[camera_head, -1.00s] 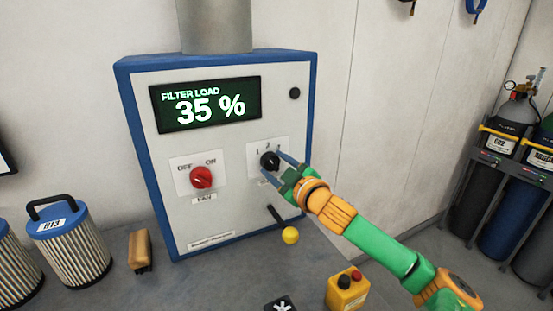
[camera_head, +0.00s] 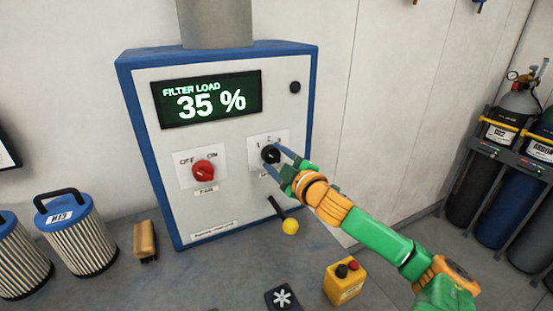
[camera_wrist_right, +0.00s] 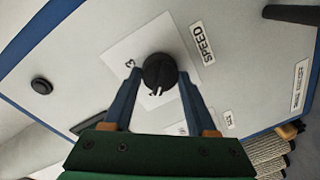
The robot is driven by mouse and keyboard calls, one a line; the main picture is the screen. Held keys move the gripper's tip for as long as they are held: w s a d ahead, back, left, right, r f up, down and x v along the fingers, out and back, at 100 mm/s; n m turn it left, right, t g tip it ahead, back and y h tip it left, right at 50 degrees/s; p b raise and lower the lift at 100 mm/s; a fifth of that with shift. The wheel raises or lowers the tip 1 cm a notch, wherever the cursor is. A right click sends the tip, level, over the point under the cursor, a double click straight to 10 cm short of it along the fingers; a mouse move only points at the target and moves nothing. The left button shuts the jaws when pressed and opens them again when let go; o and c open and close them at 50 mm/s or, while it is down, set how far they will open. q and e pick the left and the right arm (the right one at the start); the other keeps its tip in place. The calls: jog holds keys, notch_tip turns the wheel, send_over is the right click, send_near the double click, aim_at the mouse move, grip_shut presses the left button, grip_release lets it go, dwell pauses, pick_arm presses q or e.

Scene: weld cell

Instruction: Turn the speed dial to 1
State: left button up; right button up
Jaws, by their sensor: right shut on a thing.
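The black speed dial (camera_head: 270,154) sits on a white plate on the panel front, right of the red fan knob. My right gripper (camera_head: 274,160) is shut on the dial, with a blue finger on each side. The wrist view shows the dial (camera_wrist_right: 160,72) between the fingers (camera_wrist_right: 158,84). Its pale pointer mark lies at its lower edge there, facing the gripper body. A "3" is readable at upper left of the dial, and the SPEED label (camera_wrist_right: 202,43) is at right. The other numbers are partly hidden or too small to read surely. My left gripper is not in view.
The blue-edged panel (camera_head: 225,225) has a screen (camera_head: 207,98) reading FILTER LOAD 35 %. The red fan knob (camera_head: 203,171) is left of the dial, and a yellow-ended lever (camera_head: 289,226) is below. A yellow button box (camera_head: 343,284), a brush (camera_head: 145,240) and filters (camera_head: 75,240) stand around.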

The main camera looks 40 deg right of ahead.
jog(key=o, duration=1.1)
jog(key=shift+r, duration=0.1)
jog(key=shift+o, duration=1.3)
jog(key=shift+w+d, duration=0.1)
jog(key=shift+w, duration=0.05)
jog(key=shift+s+a+f, duration=0.2)
jog(key=shift+s, duration=0.3)
jog(key=v, duration=0.6)
jog(key=shift+b, duration=0.35)
jog(key=shift+d, duration=0.1)
